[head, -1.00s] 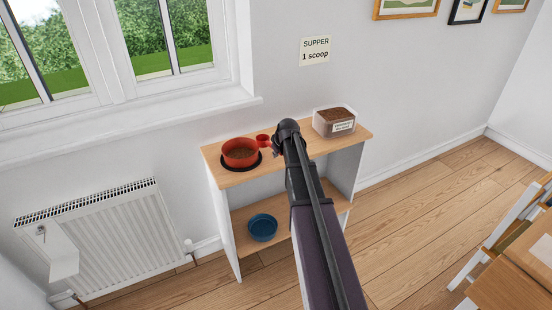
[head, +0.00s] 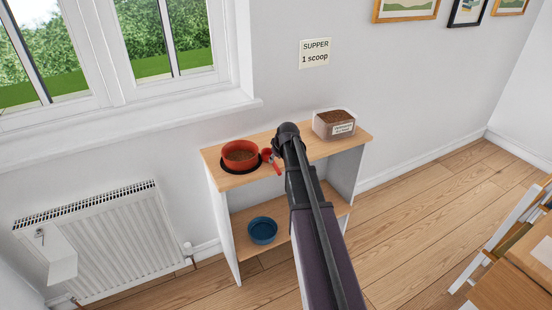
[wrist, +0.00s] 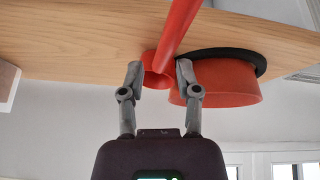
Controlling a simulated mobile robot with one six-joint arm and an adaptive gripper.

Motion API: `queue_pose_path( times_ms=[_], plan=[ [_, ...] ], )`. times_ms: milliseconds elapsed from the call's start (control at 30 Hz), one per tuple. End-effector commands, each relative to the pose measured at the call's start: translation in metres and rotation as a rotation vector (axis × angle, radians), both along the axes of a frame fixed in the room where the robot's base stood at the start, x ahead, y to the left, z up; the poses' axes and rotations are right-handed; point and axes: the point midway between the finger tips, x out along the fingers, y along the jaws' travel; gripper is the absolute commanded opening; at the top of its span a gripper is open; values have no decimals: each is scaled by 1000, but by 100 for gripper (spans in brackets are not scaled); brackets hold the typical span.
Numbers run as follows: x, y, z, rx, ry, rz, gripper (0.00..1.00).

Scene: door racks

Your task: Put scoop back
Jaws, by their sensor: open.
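The red scoop (head: 267,154) is at the right side of the red bowl (head: 240,152), its handle pointing toward the shelf front. The bowl holds brown food and stands on a black mat. In the wrist view the scoop's cup (wrist: 157,72) shows between and beyond the fingertips, beside the bowl (wrist: 235,84); its handle (wrist: 182,22) runs to the top edge. My gripper (wrist: 159,69) is open around the cup's outline; I cannot tell whether a finger touches it. A clear bin (head: 334,124) of brown food stands at the right end of the shelf top.
The wooden shelf top (head: 228,180) carries the bowl and bin. A blue bowl (head: 262,230) sits on the lower shelf. A radiator (head: 110,240) is at the left, and a sign (head: 315,52) reads "SUPPER 1 scoop". A chair and table (head: 515,250) are at the right.

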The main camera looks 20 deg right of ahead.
Motion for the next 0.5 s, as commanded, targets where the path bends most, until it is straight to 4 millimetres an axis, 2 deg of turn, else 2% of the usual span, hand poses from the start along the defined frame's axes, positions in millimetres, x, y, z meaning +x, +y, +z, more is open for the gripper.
queue_pose_path(
  times_ms=[267, 500],
  plan=[
    [0, 0, 3, 0, 0, 0, 43],
    [-5, 0, 17, 0, 0, 0, 43]
  ],
)
